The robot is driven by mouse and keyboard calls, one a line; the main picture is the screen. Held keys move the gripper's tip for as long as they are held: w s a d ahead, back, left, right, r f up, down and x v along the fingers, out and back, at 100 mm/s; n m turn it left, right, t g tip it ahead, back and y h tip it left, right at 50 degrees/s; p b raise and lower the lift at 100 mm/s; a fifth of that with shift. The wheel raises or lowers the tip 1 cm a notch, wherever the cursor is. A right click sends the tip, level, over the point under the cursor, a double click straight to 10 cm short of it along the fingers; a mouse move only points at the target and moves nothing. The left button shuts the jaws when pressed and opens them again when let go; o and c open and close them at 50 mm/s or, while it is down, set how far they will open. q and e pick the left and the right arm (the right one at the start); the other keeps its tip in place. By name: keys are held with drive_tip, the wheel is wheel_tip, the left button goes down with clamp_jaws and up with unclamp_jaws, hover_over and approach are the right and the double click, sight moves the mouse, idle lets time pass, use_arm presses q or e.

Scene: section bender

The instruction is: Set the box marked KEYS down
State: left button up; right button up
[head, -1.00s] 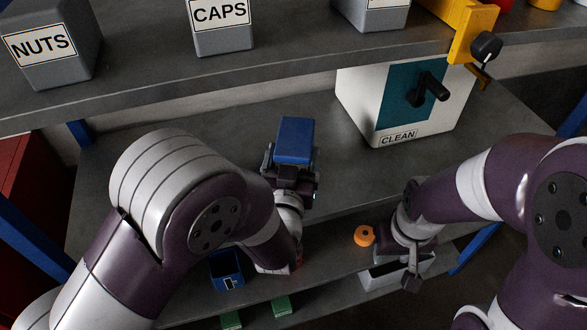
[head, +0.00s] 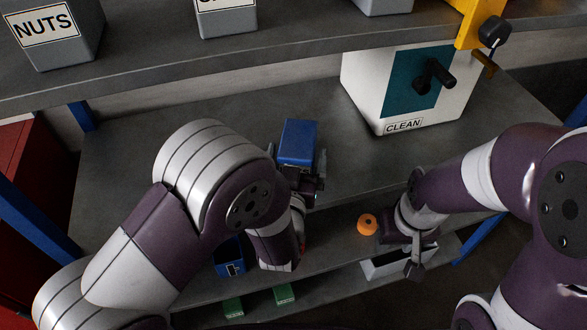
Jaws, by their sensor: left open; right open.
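A blue box (head: 297,143) is at the middle shelf, between the spread fingers of my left gripper (head: 298,163). No lettering shows on its visible faces, so I cannot read KEYS on it. The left gripper is open, with a finger at each side of the box. I cannot tell whether the box's underside, hidden by the gripper, touches the shelf. My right gripper (head: 414,264) is open near the shelf's front edge, over a grey bin (head: 381,270) below, and appears empty.
The middle shelf (head: 190,120) is bare around the blue box. A white machine marked CLEAN (head: 385,85) stands behind right. Below are a blue bin (head: 229,257) and green items (head: 284,294). A NUTS bin (head: 47,25) stands above.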

use_arm(q)
drive_tip(key=s+a, duration=0.1)
drive_tip(key=s, duration=1)
drive_tip(key=shift+s+a, duration=0.2)
drive_tip(key=shift+s, duration=0.15)
